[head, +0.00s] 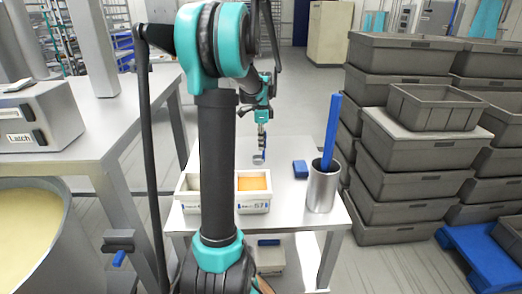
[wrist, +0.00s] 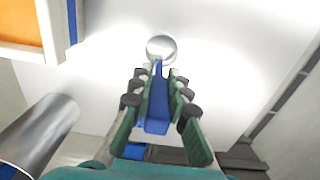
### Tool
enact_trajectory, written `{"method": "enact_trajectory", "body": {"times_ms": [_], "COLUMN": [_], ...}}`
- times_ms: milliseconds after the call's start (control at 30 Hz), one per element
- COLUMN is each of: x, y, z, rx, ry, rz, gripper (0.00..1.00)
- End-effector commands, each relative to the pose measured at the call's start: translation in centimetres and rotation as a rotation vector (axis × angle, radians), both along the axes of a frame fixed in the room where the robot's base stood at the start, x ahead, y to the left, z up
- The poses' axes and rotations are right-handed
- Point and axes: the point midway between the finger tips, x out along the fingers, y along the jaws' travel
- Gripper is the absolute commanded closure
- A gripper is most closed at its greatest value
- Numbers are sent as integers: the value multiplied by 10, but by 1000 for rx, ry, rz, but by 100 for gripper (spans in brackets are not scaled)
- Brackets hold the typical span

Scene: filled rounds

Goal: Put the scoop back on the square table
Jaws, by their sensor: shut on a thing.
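My gripper (head: 262,116) is over the far part of the square metal table (head: 290,146). In the wrist view my gripper (wrist: 157,85) is shut on the blue handle of the scoop (wrist: 157,105), one finger on each side. The scoop's round, shiny metal bowl (wrist: 161,48) points away from my fingers. In the head view the scoop (head: 259,157) hangs below my gripper, bowl low over the bare tabletop. I cannot tell whether the bowl touches the table.
A white bin with orange contents (head: 254,205) stands at the table's front, partly hidden by my arm. A metal cup holding a blue stick (head: 322,190) stands front right, near a blue block (head: 300,169). Grey crates (head: 405,150) are stacked to the right. The table's far part is clear.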

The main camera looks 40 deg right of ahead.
Motion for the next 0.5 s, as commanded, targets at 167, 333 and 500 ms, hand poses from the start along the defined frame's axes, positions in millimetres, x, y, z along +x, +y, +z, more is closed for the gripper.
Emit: {"method": "enact_trajectory", "body": {"times_ms": [167,333,500], "x": [0,0,0], "y": [0,0,0], "z": [-24,-33,-33], "rx": [0,0,0], "ry": [0,0,0], "rz": [0,0,0], "gripper": [100,100,100]}}
